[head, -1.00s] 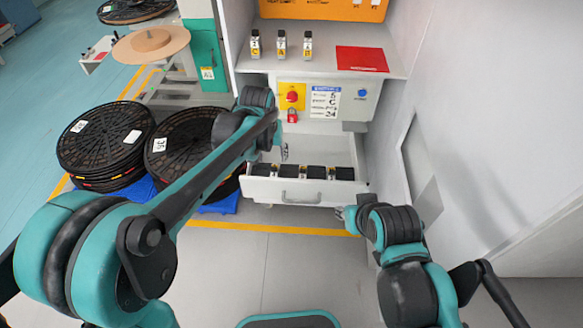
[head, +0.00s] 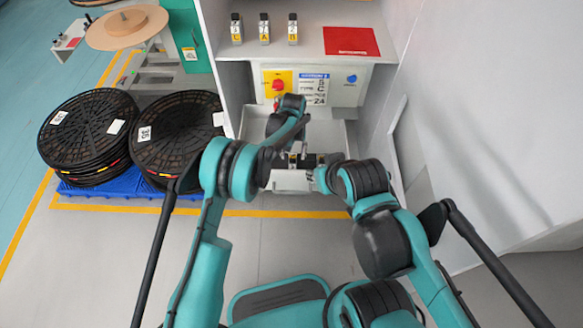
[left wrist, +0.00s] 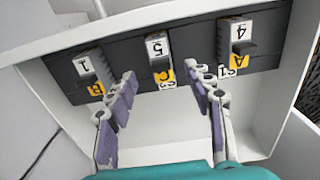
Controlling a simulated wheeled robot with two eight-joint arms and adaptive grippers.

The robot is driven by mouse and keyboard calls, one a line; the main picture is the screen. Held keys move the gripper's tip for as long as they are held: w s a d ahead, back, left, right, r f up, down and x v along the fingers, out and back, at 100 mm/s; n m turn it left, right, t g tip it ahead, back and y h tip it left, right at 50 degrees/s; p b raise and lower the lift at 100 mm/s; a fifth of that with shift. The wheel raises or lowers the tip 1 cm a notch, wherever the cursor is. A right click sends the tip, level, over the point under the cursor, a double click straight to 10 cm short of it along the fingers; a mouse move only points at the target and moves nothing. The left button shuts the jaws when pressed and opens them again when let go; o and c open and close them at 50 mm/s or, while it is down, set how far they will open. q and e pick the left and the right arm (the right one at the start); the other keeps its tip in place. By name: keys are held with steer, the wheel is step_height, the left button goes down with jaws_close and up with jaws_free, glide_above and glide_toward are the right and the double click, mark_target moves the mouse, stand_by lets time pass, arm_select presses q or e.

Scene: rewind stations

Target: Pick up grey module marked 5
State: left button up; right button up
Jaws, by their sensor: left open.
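In the left wrist view, the grey module marked 5 (left wrist: 158,58) sits in a black rack inside the open drawer, with a yellow label C below the number. My left gripper (left wrist: 164,86) is open and empty, its two fingertips apart on either side of and just in front of that module. In the head view my left gripper (head: 284,150) is over the drawer (head: 290,186), partly hidden by my arm, and the module marked 5 cannot be picked out. My right gripper (head: 318,178) is by the drawer's right side; its fingers are too small to read.
Modules marked 1 (left wrist: 90,70) and 4 (left wrist: 236,40) flank it in the rack. Three modules (head: 264,28) and a red sheet (head: 350,41) are on the shelf above. Stacked black reels (head: 88,135) stand at left; a grey wall (head: 470,110) rises at right.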

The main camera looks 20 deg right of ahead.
mark_target(293, 159)
arm_select(q)
step_height(293, 159, down, 5)
steer(key=shift+a+f+b, duration=0.1)
steer(key=shift+b, duration=1.05)
jaws_close()
steer(key=shift+r, duration=0.2)
